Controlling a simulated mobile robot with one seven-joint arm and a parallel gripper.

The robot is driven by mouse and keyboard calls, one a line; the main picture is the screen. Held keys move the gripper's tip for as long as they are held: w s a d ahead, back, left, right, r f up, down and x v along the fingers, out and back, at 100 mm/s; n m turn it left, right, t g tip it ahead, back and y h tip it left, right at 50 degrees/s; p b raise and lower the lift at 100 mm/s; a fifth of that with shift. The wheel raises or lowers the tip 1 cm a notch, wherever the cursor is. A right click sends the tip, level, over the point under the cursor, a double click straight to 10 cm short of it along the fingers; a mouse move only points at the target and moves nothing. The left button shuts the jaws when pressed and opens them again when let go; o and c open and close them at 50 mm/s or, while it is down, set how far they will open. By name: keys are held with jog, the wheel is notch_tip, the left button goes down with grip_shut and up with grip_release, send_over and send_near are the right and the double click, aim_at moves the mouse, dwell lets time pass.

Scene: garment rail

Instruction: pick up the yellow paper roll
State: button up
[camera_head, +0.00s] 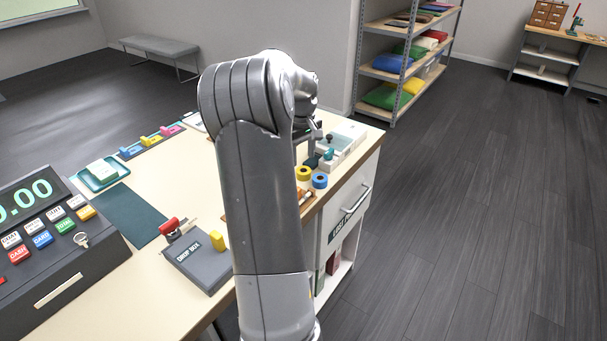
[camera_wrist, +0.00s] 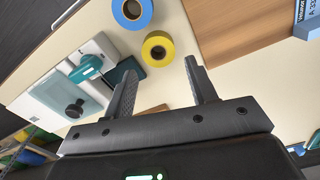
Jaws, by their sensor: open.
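The yellow paper roll (camera_head: 303,173) lies on the counter at its right side, just right of my arm in the head view. In the wrist view the yellow roll (camera_wrist: 158,49) lies ahead of my open fingers, roughly between their lines and apart from both tips. My gripper (camera_wrist: 158,80) is open with nothing between its fingers. In the head view my own arm mostly hides it. A blue paper roll (camera_head: 320,181) lies close beside the yellow one; it also shows in the wrist view (camera_wrist: 132,12).
A pale device with a teal part (camera_wrist: 92,68) stands left of the yellow roll in the wrist view. A wooden board (camera_wrist: 240,30) lies to its right. A cash register (camera_head: 60,250), a grey drop box (camera_head: 203,262) and a teal mat (camera_head: 128,215) occupy the counter's left part.

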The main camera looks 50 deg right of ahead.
aim_at(303, 170)
jog(key=f, duration=0.5)
jog(key=shift+s, duration=0.2)
jog(key=shift+r, duration=0.1)
jog(key=shift+c, duration=0.4)
jog(key=c, duration=0.7)
